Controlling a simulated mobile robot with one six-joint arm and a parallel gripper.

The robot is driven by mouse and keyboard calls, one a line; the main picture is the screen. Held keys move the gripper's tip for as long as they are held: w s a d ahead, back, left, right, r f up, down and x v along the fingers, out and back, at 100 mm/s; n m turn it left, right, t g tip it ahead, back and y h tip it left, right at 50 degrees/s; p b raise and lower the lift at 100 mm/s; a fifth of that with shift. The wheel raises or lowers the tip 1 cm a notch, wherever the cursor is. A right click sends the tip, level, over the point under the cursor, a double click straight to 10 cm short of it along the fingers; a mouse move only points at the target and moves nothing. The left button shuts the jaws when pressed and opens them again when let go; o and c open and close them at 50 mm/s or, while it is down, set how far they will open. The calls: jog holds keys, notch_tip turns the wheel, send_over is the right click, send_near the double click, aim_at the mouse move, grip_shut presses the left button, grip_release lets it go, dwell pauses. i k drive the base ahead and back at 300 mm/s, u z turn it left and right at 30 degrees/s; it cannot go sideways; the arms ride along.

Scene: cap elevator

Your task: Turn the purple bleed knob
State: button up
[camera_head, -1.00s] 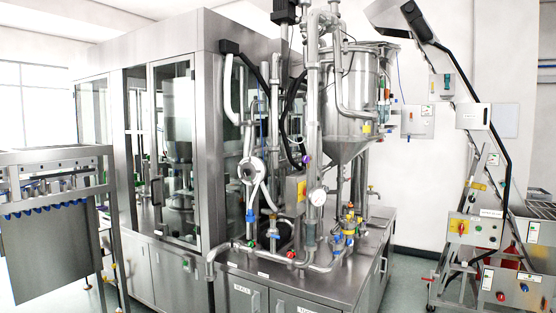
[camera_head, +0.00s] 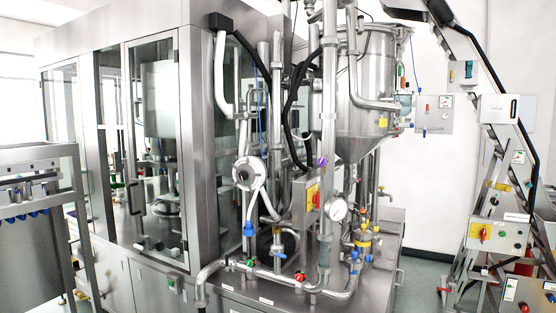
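A small purple knob (camera_head: 321,161), likely the bleed knob, sits on the vertical steel pipework near the middle of the picture. It is above and left of a round white gauge (camera_head: 337,208) and just above a grey box with a yellow and red switch (camera_head: 312,197). The knob is small in the picture, so its exact shape and turned position cannot be told. My gripper is not in view.
Pipes, black hoses and a conical steel tank (camera_head: 365,90) crowd round the knob. Below is a steel bench (camera_head: 262,300) with several coloured valves. A glazed cabinet (camera_head: 150,140) stands left, an inclined elevator frame (camera_head: 492,200) right. Floor shows between bench and elevator.

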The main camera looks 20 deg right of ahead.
aim_at(321, 162)
jog(key=z, duration=0.45)
jog(key=i, duration=1.05)
jog(key=z, duration=0.7)
